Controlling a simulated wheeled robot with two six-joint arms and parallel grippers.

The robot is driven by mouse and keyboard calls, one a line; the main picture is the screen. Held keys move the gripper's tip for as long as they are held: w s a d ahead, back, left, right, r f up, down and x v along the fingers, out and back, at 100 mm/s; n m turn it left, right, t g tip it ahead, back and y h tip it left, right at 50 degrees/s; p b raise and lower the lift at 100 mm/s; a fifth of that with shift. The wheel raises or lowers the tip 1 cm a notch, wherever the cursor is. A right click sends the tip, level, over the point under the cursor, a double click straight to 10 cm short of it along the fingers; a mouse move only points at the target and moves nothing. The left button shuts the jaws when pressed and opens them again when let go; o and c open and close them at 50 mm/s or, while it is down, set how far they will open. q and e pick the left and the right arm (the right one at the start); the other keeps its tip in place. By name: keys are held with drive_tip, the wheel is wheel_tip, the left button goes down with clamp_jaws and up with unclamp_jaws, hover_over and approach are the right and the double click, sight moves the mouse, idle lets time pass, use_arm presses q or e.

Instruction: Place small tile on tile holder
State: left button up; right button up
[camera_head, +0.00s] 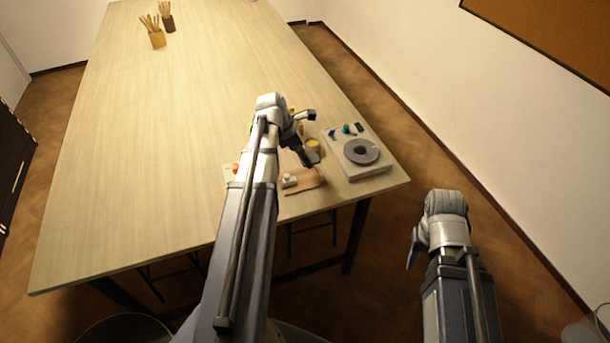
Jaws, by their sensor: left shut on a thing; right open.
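My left gripper (308,137) is over the right front part of the table, near the small items there. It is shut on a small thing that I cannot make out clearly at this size. A brown board (304,181) lies near the table's front edge, just below the gripper in the picture. A small white piece (290,180) is at the board's left end. I cannot tell for sure which item is the tile holder. My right gripper (413,247) is open and empty, off the table to the right.
A pale slab with a grey disc (361,151) stands at the table's right front corner, with small coloured items at its back. A yellow-topped pot (313,145) is beside the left gripper. Brush cups (158,39) stand far back. The table's left and middle (150,150) are clear.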

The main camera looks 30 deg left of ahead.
sight(307, 177)
use_arm(q)
drive_tip(key=shift+f+b, duration=3.2)
drive_tip(key=shift+f, duration=0.55)
drive_tip(key=shift+f, duration=0.1)
drive_tip(key=shift+f, duration=0.15)
drive_tip(key=o, duration=1.5)
drive_tip(key=shift+o, duration=0.2)
drive_tip(key=shift+r, duration=0.2)
drive_tip(key=shift+p+v, duration=0.8)
drive_tip(key=shift+v, duration=0.05)
drive_tip(key=p+v, duration=0.9)
drive_tip(key=v, duration=0.1)
drive_tip(key=shift+r+p, duration=0.2)
drive_tip(key=shift+p, duration=0.1)
drive_tip(key=shift+s+a, duration=0.1)
